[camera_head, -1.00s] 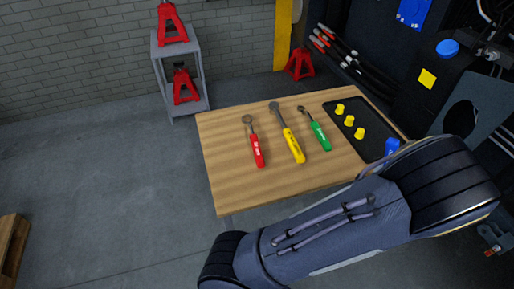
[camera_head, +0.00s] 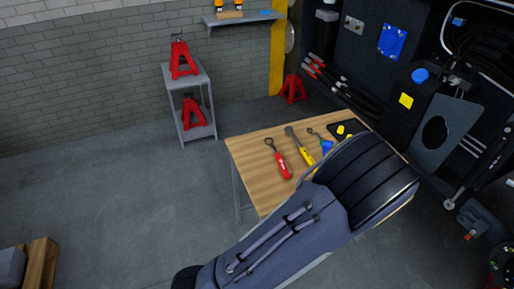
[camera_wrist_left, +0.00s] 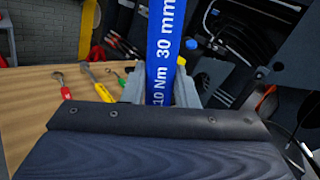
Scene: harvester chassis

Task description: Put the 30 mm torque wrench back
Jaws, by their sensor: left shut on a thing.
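In the left wrist view my left gripper (camera_wrist_left: 160,92) is shut on a blue-handled torque wrench (camera_wrist_left: 165,45), printed "30 mm" and "10 Nm". In the head view a bit of its blue handle (camera_head: 326,147) shows past my arm, which hides the gripper. On the wooden table (camera_head: 257,172) lie a red-handled wrench (camera_head: 283,168) and a yellow-handled wrench (camera_head: 304,153). A third wrench (camera_head: 316,133) lies to their right; its green handle (camera_wrist_left: 119,74) shows in the left wrist view. My right gripper is out of view.
The dark chassis (camera_head: 455,90) stands at the right. A grey stand (camera_head: 172,78) with red jacks is behind. Open floor lies left of the table.

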